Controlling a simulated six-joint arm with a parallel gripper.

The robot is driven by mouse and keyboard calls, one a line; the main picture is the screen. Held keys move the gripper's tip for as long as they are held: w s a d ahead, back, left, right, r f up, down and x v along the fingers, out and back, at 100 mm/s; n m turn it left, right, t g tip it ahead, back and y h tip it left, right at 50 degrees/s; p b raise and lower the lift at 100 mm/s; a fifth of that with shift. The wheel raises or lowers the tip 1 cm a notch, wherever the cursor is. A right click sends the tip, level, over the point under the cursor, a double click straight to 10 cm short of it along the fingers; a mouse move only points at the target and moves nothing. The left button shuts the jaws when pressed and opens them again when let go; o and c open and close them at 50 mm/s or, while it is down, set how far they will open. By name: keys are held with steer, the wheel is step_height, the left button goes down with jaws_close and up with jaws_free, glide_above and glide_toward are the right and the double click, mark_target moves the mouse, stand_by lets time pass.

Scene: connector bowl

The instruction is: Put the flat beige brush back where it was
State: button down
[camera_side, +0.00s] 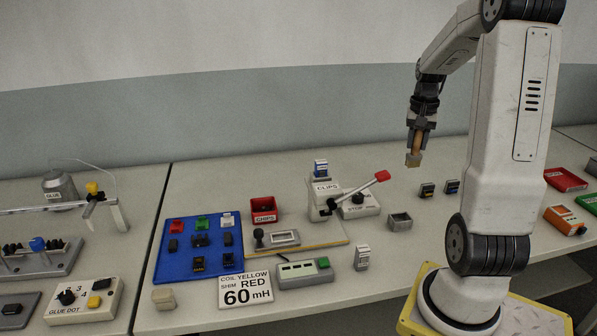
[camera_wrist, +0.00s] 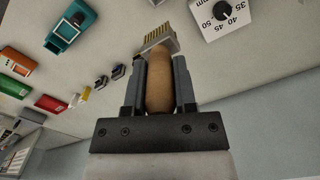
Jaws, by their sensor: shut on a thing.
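The flat beige brush (camera_side: 414,158) hangs bristle end down from my gripper (camera_side: 418,128), well above the table in the side view. In the wrist view my gripper (camera_wrist: 158,85) is shut around the brush's tan wooden handle, with one finger on each side. The brush's pale head and bristles (camera_wrist: 157,38) stick out past the fingertips. The brush touches nothing else that I can see. I cannot tell from these frames which spot on the table it came from.
Below stand a small grey open box (camera_side: 400,222), two small dark connectors (camera_side: 439,189) and the CLIPS press (camera_side: 325,200) with its red-tipped lever. A blue tray (camera_side: 198,250) of parts lies left. An orange meter (camera_side: 565,220) and a red tray (camera_side: 565,180) lie right.

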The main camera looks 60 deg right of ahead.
mark_target(414, 159)
step_height(414, 159, down, 16)
steer(key=shift+f, duration=0.15)
stand_by(0.6)
steer(key=shift+f, duration=0.1)
steer(key=shift+f, duration=1.65)
steer(key=shift+f, duration=0.15)
steer(key=shift+c, duration=2.1)
jaws_free()
steer(key=shift+r, duration=6.15)
